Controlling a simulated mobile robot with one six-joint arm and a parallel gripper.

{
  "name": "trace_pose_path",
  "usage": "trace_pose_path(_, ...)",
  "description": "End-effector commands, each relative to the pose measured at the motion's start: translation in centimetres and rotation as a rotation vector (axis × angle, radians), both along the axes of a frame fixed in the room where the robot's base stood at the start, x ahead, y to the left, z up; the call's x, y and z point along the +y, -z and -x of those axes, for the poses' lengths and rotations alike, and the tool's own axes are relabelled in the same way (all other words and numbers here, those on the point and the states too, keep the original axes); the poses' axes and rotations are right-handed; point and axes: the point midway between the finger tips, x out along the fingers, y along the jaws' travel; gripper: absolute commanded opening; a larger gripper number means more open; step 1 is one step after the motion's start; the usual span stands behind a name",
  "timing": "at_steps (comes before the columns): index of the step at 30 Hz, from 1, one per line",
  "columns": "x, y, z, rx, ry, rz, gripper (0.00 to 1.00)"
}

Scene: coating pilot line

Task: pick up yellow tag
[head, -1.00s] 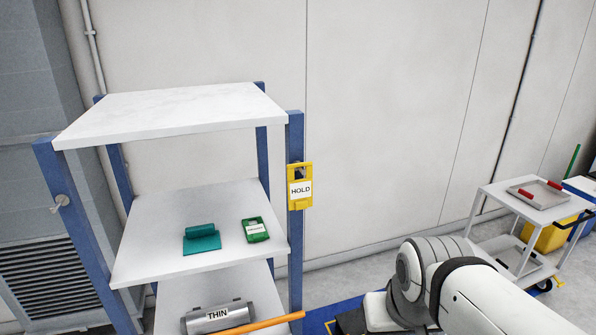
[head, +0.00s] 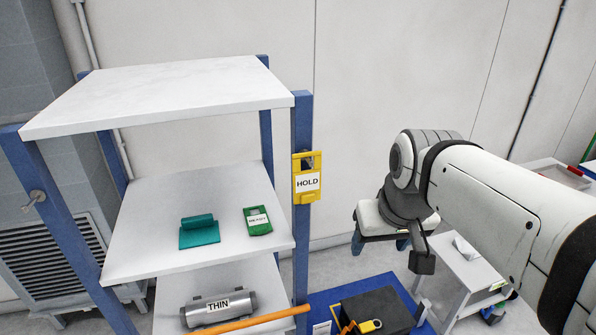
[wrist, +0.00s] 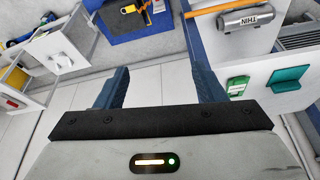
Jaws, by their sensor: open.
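The yellow tag (head: 307,178), with a white label reading HOLD, hangs upright on the right front blue post of the shelf rack in the head view. It has a slot near its top and a ledge at its bottom. I cannot make it out in the wrist view. My gripper (head: 380,242) is to the right of the tag and lower in the head view, apart from it. Its two blue fingers stand wide apart with nothing between them in the wrist view (wrist: 162,82).
The rack's middle shelf (head: 150,255) holds a teal block (head: 199,232) and a green tag (head: 257,221). Below are a grey THIN roller (head: 218,307) and an orange bar (head: 245,322). A dark box (head: 375,310) stands on a blue surface; a white cart (head: 455,275) is at right.

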Motion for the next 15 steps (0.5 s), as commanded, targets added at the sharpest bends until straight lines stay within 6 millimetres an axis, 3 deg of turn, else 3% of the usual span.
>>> trace_pose_path(3, 3.1, -4.7, -4.5, -0.022, -0.069, -0.004, 0.73)
trace_pose_path(7, 6.5, -8.9, -8.1, -0.041, -0.129, -0.009, 0.80)
trace_pose_path(12, 9.6, -12.1, -10.7, -0.056, -0.175, -0.013, 0.80)
trace_pose_path(15, 10.4, -12.7, -11.3, -0.060, -0.188, -0.014, 0.80)
